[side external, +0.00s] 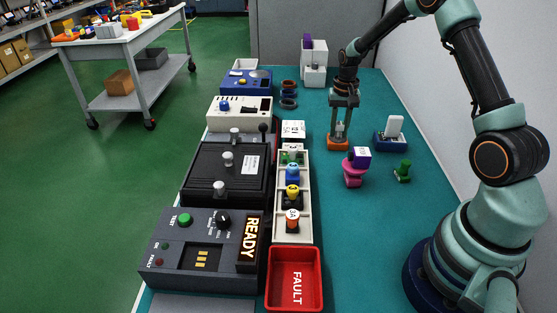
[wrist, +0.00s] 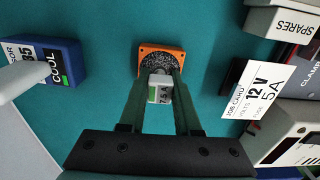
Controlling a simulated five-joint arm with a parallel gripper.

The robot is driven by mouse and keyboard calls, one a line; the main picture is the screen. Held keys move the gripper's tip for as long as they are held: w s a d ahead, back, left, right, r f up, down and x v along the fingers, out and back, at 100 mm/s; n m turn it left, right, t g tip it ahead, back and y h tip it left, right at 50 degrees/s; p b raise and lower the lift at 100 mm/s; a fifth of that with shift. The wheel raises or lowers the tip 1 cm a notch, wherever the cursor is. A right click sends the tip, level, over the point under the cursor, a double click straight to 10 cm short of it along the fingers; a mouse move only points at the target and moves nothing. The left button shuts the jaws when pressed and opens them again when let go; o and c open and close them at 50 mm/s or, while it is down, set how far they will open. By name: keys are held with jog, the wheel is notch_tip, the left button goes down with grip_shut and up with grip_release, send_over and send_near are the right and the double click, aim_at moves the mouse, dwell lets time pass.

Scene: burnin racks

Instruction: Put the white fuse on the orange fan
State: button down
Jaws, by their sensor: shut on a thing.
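The orange fan (side external: 338,145) is a small square block lying on the teal mat. In the wrist view its orange frame and dark speckled round middle (wrist: 160,62) show just beyond my fingertips. My gripper (side external: 340,129) points straight down over the fan. Its fingers (wrist: 159,82) are shut on the white fuse (wrist: 160,94), a pale block marked 7.5 A. The fuse is upright over the fan's middle. I cannot tell whether its underside touches the fan.
A blue block marked COOL (wrist: 60,65) with a white upright piece stands right of the fan in the side view. A magenta stand with a purple cube (side external: 357,160) and a green piece (side external: 402,171) are nearer. A compartment tray (side external: 307,218) and red FAULT bin (side external: 318,260) lie left.

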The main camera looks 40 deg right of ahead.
aim_at(340, 124)
jog(key=c, duration=0.6)
grip_release()
notch_tip(340, 124, up, 11)
jog(key=shift+r, duration=0.1)
jog(key=s+a+r+n+t, duration=0.35)
jog(key=s+a+r, duration=0.25)
jog(key=a+r, duration=0.5)
jog(key=s+a+n+t, duration=0.2)
jog(key=s+a+n, duration=0.3)
jog(key=s+a, duration=0.4)
jog(key=shift+f, duration=0.15)
jog(key=shift+n, duration=0.25)
